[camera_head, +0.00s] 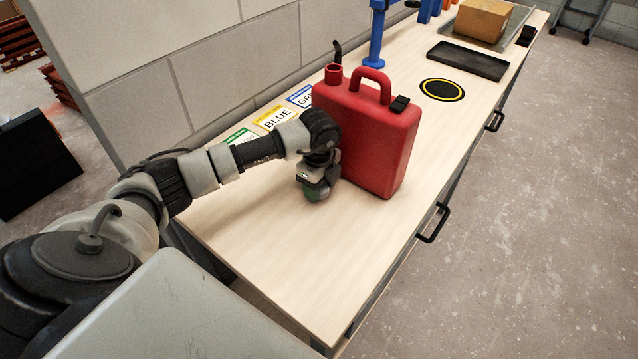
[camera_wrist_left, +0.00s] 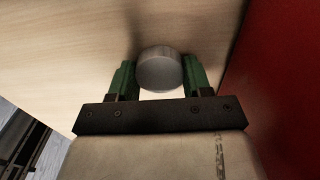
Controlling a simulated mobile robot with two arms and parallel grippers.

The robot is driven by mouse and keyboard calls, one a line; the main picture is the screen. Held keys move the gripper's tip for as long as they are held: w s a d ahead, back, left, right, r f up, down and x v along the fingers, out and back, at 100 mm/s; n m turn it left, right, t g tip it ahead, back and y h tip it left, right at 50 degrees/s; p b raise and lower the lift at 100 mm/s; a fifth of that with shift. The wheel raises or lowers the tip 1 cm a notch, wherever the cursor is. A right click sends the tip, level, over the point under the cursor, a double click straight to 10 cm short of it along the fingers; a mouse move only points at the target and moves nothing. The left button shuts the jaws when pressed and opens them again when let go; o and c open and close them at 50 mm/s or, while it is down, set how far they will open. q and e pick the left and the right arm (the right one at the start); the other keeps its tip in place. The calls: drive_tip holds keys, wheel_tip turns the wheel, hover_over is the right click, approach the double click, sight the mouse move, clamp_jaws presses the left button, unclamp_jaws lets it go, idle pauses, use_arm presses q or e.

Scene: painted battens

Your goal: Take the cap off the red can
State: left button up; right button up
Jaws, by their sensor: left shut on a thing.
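The red can (camera_head: 378,143) stands upright on the bench. Its red neck (camera_head: 333,75) at the top left shows no separate cap on it, and a handle loop (camera_head: 371,82) rises beside it. My left gripper (camera_head: 317,192) is low over the bench, just in front of the can's left side, pointing down. In the left wrist view, its green fingers (camera_wrist_left: 160,78) are shut on a round grey cap (camera_wrist_left: 160,68). The can's red side (camera_wrist_left: 285,80) is to the right of the cap, apart from it. I cannot tell whether the cap touches the bench. My right gripper is not in view.
Labelled cards, one reading BLUE (camera_head: 275,118), lie along the wall behind my left arm. A yellow-ringed black disc (camera_head: 442,90), a black tray (camera_head: 468,61) and a cardboard box (camera_head: 483,20) are farther back. The near bench top (camera_head: 300,260) is clear.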

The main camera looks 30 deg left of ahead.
use_arm(q)
drive_tip(key=o, duration=1)
drive_tip(key=shift+f, duration=0.1)
